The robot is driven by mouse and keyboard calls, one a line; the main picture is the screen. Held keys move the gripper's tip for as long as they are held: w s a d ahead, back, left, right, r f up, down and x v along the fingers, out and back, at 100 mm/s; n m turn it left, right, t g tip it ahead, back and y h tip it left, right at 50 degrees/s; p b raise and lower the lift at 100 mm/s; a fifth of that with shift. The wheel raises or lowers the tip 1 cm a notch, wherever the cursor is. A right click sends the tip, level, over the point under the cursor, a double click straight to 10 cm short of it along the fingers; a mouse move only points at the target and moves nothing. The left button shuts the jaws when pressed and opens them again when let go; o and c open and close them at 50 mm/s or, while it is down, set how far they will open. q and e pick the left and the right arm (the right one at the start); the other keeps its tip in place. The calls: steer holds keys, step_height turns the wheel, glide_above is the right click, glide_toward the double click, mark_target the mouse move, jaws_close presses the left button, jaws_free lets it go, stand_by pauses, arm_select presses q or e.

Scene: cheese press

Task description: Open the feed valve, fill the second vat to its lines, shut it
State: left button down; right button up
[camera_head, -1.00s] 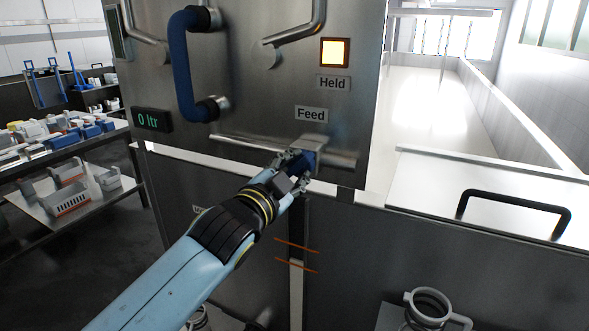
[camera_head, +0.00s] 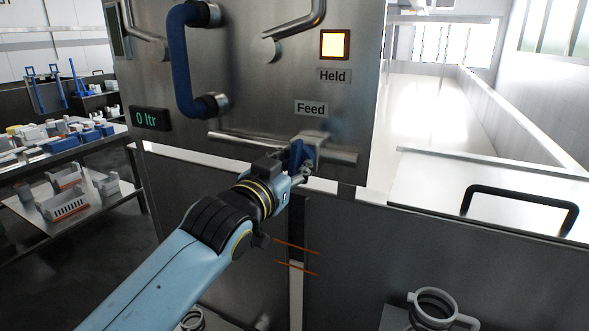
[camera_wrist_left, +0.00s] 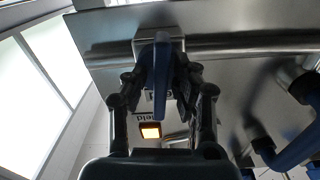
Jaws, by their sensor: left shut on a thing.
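The feed valve's blue handle (camera_head: 297,154) sits on a steel block under the "Feed" label (camera_head: 311,108), on the pipe across the steel panel. My left gripper (camera_head: 300,170) is shut on this handle. In the left wrist view the blue handle (camera_wrist_left: 162,72) stands between the two fingers of my left gripper (camera_wrist_left: 162,85). The display (camera_head: 150,118) reads "0 ltr". An amber lamp (camera_head: 334,45) is lit above the "Held" label. My right gripper is not in view.
A large blue bar handle (camera_head: 183,65) stands out from the panel at upper left. A black handle (camera_head: 520,200) is on the pale lid at right. A grey ring-shaped fitting (camera_head: 432,305) is at lower right. A shelf with crates (camera_head: 65,205) stands left.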

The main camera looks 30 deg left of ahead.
arm_select(q)
steer(key=shift+n, duration=0.6)
steer(key=c, duration=1.3)
jaws_free()
steer(key=shift+c, duration=0.2)
steer(key=s, duration=1.2)
steer(key=shift+d, duration=0.3)
